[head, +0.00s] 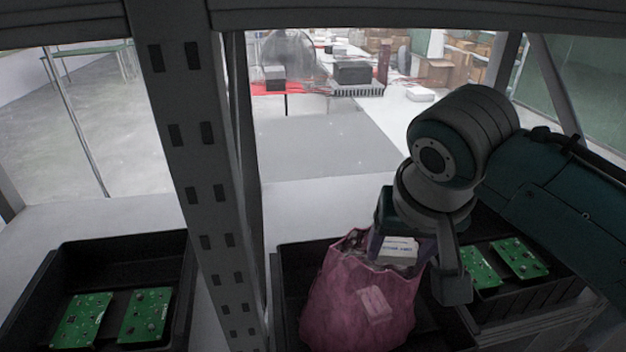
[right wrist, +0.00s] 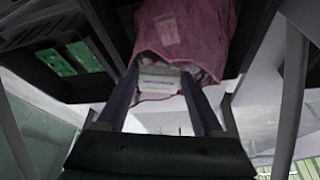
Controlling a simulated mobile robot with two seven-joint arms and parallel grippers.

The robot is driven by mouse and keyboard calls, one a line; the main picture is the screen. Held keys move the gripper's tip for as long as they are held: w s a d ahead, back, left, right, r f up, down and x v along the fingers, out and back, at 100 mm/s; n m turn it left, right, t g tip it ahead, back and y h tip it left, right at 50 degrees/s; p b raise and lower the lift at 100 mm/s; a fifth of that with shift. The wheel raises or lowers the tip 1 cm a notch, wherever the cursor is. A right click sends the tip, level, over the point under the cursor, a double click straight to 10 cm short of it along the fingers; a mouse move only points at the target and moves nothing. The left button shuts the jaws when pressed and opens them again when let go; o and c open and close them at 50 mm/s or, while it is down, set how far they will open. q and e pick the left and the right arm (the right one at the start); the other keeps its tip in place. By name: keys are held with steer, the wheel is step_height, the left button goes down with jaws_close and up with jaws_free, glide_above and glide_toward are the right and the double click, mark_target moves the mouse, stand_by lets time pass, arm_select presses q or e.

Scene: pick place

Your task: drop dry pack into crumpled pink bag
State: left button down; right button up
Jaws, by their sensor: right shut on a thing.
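The crumpled pink bag (head: 358,307) stands upright in a black bin in the head view, its open mouth facing up. It also shows in the right wrist view (right wrist: 190,35). The dry pack, a small white box with print (head: 399,250), is at the bag's mouth. My right gripper (head: 412,262) is shut on the dry pack. In the right wrist view the pack (right wrist: 159,80) sits between the two fingers, with the bag's opening right behind it. I cannot tell how far the pack is inside the rim. My left gripper is not in view.
The black bin (head: 283,290) surrounds the bag. Bins with green circuit boards (head: 519,257) stand to the right and left (head: 81,320). A grey rack post (head: 190,150) rises left of the bag, and a beam crosses the top.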

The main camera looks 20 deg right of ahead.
steer(key=shift+f, duration=0.25)
steer(key=shift+f+b, duration=0.3)
steer(key=shift+f, duration=0.15)
steer(key=o, duration=1.4)
steer(key=shift+r, duration=0.15)
